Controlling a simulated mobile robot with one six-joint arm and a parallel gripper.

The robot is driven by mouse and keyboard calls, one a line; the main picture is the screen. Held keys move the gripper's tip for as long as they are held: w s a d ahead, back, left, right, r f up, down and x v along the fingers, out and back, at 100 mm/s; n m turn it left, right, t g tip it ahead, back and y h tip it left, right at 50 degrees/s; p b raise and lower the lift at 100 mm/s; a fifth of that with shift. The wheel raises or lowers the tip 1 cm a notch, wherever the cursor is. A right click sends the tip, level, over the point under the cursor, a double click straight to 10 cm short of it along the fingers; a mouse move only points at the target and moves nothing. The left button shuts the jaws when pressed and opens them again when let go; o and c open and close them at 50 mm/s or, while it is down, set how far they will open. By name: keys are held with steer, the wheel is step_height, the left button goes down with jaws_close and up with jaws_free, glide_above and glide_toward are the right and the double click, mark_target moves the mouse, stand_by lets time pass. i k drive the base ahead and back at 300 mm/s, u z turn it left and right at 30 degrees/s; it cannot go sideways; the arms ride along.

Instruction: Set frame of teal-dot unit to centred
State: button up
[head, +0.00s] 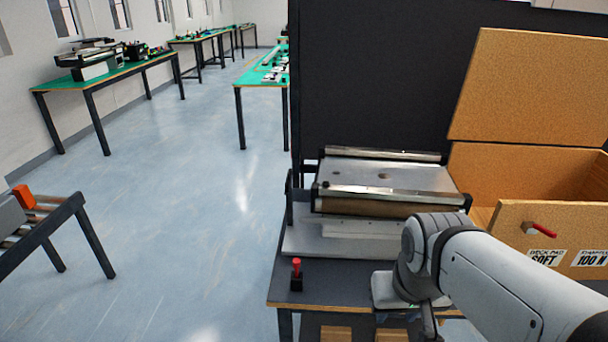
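A mini conveyor unit (375,178) with a flat grey bed and shiny metal side rails stands on the dark table in the middle. No teal dot can be made out on it. A small green patch shows beside my wrist at the table front; I cannot tell what it belongs to. My arm reaches in from the lower right. My gripper (428,320) is in front of the conveyor, near the table's front edge, apart from the unit. Its fingers are mostly hidden by the wrist and the picture's bottom edge.
A small red-topped switch (296,268) stands at the table's front left corner. An open wooden box (500,225) with a red handle and labels is at right. A dark panel (375,75) rises behind. Floor at left is clear up to another conveyor (45,235).

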mark_target(348, 180)
steer(key=z, duration=0.15)
steer(key=i, duration=0.9)
steer(key=u, duration=0.05)
